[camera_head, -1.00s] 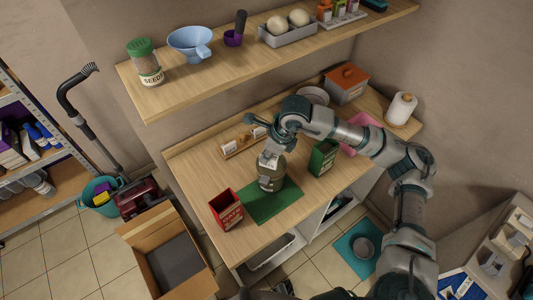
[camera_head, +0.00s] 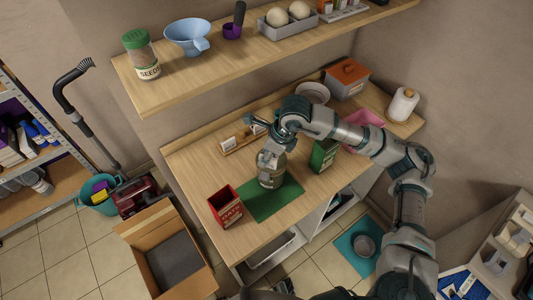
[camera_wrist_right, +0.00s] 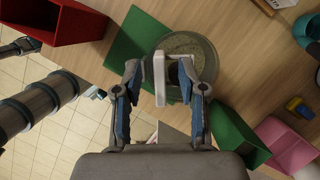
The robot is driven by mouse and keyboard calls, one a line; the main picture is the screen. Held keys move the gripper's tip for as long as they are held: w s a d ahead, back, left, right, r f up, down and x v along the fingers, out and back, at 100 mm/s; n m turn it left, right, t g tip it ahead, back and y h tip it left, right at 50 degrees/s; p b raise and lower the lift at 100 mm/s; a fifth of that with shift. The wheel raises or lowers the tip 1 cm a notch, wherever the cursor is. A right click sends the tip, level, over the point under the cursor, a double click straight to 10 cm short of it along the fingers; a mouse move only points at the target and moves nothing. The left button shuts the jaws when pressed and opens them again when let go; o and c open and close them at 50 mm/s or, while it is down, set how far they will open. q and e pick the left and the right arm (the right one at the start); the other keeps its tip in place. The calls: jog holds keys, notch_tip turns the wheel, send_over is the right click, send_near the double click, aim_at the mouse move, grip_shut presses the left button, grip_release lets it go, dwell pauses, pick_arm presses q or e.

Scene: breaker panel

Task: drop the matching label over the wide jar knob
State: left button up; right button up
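A wide glass jar (camera_head: 272,173) stands upright on the counter, at the edge of the green mat (camera_head: 262,207). My right gripper (camera_head: 270,157) is right above it, pointing down. The right wrist view looks down on the jar's round top (camera_wrist_right: 201,50) with a dark knob (camera_wrist_right: 175,72) at its middle. A white label (camera_wrist_right: 160,78) is edge-on between the fingers, beside the knob; its upper part reaches across toward the knob. My right gripper (camera_wrist_right: 161,72) has its fingers apart, with gaps on both sides of the label. Whether the label's opening encircles the knob is unclear.
A red tin (camera_head: 226,207) stands left of the mat and a green tin (camera_head: 323,156) right of the jar. A small wooden rack (camera_head: 240,142) with white cards lies behind. A pink tray (camera_head: 362,125) is at the right. The shelf (camera_head: 190,72) overhangs the counter's back.

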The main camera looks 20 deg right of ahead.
jog(key=v, duration=1.2)
jog(key=shift+d, duration=0.15)
jog(key=shift+f, duration=0.15)
